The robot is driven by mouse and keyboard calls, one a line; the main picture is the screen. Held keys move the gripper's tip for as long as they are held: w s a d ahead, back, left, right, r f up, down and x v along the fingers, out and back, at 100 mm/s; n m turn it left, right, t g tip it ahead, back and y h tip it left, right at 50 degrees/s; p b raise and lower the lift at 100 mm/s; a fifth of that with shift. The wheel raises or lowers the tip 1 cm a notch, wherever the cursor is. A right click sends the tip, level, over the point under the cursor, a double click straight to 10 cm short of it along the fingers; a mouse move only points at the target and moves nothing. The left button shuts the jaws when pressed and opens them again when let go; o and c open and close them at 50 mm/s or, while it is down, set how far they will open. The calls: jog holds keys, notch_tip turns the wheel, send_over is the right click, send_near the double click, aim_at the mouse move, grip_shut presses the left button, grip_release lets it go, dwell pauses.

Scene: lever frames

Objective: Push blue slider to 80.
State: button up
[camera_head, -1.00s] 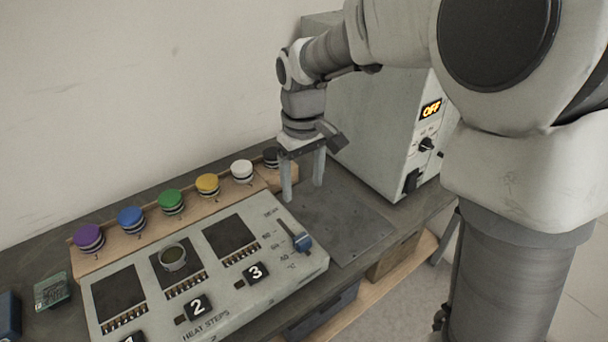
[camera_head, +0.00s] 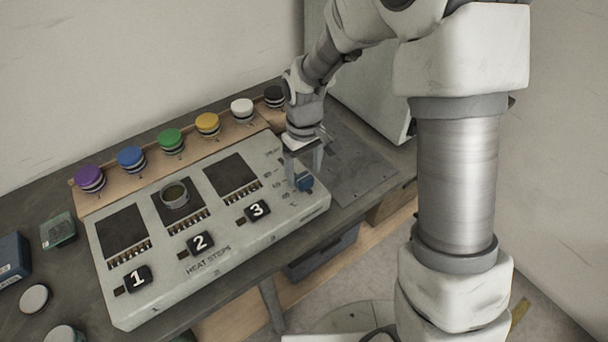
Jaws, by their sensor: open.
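The blue slider (camera_head: 304,182) sits at the right end of the grey heat-steps panel (camera_head: 262,227), on a scale whose numbers are too small to read now. My gripper (camera_head: 306,177) is open and low over this end of the panel, with its fingers pointing down at the slider. One finger is left of the slider and the other is behind it. I cannot tell whether they touch it. The slider's slot is partly hidden by my gripper.
The panel has dark plates and numbered black switches (camera_head: 258,210); a small round dish (camera_head: 175,194) stands on the middle plate. A row of coloured knobs (camera_head: 170,141) lines the back. A bare metal plate (camera_head: 362,177) and a tall grey cabinet (camera_head: 360,70) are at right.

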jog(key=shift+f, duration=0.85)
jog(key=shift+c, duration=0.3)
grip_shut()
jog(key=shift+w, duration=0.1)
dwell(0.5)
